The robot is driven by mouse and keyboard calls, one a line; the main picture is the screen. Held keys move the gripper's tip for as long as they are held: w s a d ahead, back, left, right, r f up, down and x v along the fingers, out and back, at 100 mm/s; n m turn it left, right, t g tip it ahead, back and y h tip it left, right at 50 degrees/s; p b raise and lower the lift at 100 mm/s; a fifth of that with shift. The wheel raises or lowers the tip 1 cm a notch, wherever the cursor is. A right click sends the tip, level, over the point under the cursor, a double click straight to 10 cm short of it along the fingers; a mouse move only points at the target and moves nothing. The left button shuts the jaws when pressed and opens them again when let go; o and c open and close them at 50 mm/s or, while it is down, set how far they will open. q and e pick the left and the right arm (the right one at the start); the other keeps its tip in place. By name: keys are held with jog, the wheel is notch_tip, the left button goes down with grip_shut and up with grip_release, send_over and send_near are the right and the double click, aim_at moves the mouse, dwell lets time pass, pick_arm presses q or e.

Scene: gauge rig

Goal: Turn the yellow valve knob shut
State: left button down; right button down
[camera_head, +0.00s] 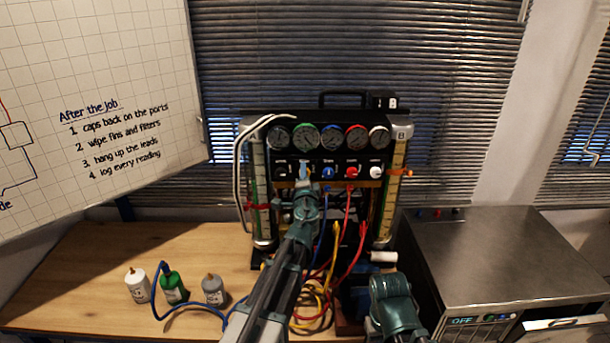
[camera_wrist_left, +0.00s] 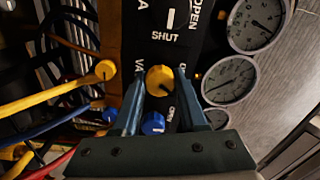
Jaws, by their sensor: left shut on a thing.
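The yellow valve knob (camera_wrist_left: 160,80) is between the two fingers of my left gripper (camera_wrist_left: 155,92) in the left wrist view. The fingers are shut on its sides. A dark pointer mark on its face is too small to read surely. In the head view my left gripper (camera_head: 306,184) reaches the knob row of the gauge panel (camera_head: 318,156) and hides the yellow knob. Part of my right arm shows low in the head view, but I see no right fingertips.
Blue, red and white knobs (camera_head: 376,172) continue right of my gripper, under several dials (camera_head: 330,136). Coloured cables (camera_head: 325,285) hang and coil below the panel. Bottles (camera_head: 173,287) stand on the bench at left. A metal-topped unit (camera_head: 500,250) stands at right.

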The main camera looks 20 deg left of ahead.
pick_arm(q)
jog(key=m, duration=0.5)
jog(key=shift+m, duration=0.3)
jog(key=m, duration=0.5)
jog(key=shift+s+f+m, duration=0.1)
jog(key=shift+m, duration=0.2)
pick_arm(e)
jog(key=shift+f, duration=0.15)
pick_arm(q)
jog(key=shift+m, duration=0.3)
jog(key=shift+c, duration=2.2)
grip_release()
